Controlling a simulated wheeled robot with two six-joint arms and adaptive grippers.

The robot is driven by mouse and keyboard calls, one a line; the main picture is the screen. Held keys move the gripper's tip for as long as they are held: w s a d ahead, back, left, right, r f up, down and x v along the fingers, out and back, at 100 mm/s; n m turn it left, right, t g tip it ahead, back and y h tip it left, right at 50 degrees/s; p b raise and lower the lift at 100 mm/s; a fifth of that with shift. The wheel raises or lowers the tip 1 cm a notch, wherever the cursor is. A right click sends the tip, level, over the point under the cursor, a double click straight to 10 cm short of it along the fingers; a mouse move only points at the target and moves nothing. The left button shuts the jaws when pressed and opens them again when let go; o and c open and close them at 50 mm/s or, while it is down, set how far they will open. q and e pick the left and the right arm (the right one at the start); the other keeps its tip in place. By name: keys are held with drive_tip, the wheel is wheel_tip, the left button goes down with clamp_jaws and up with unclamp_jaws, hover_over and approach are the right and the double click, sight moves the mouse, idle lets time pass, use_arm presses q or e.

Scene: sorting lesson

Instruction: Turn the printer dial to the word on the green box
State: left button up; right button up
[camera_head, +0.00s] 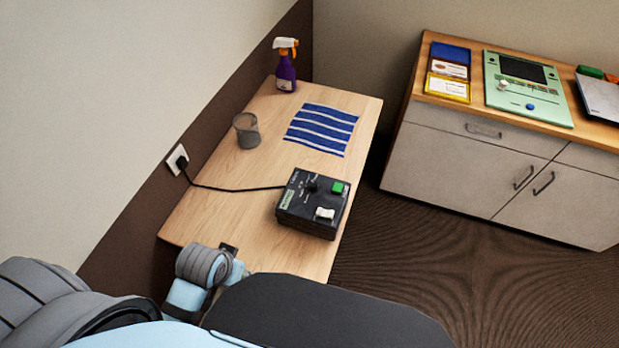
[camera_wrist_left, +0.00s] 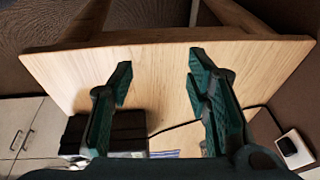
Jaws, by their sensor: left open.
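A black box (camera_head: 313,205) with a dark dial (camera_head: 311,186), a green button (camera_head: 337,188) and a white switch (camera_head: 325,213) lies on the desk. A light green panel (camera_head: 525,88) with a dark screen, a white knob (camera_head: 503,85) and a blue button lies on the cabinet. I cannot tell which is the printer; the lettering is too small to read. A small green item (camera_head: 590,71) lies at the cabinet's right. My left gripper (camera_wrist_left: 160,75) is open and empty over the desk's near end, apart from the black box (camera_wrist_left: 105,132). My right gripper is out of view.
On the desk (camera_head: 215,208) are a mesh cup (camera_head: 247,131), a striped cloth (camera_head: 321,130) and a spray bottle (camera_head: 285,65). A black cord (camera_head: 235,189) runs from the box to a wall socket (camera_head: 177,159). Cards (camera_head: 448,70) and a laptop-like grey item (camera_head: 600,98) lie on the cabinet (camera_head: 470,150).

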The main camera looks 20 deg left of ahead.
use_arm(q)
drive_tip(key=w+d+r, duration=0.2)
drive_tip(key=w+r, duration=0.1)
drive_tip(key=w, duration=0.4)
drive_tip(key=w+d+r+m+g, duration=0.1)
drive_tip(key=w+d+r, duration=0.2)
drive_tip(key=w, duration=0.5)
drive_tip(key=w+d+r+m+g+h, duration=0.1)
drive_tip(key=w+d+r, duration=0.2)
drive_tip(key=w, duration=0.5)
drive_tip(key=shift+r, duration=0.15)
wheel_tip(320, 180, up, 7)
drive_tip(key=m+g, duration=0.1)
hover_over(313, 184)
wheel_tip(313, 184, down, 14)
drive_tip(key=b, duration=0.3)
drive_tip(key=shift+w+r, duration=0.1)
drive_tip(key=shift+r, duration=0.05)
drive_tip(key=shift+r, duration=0.1)
clamp_jaws()
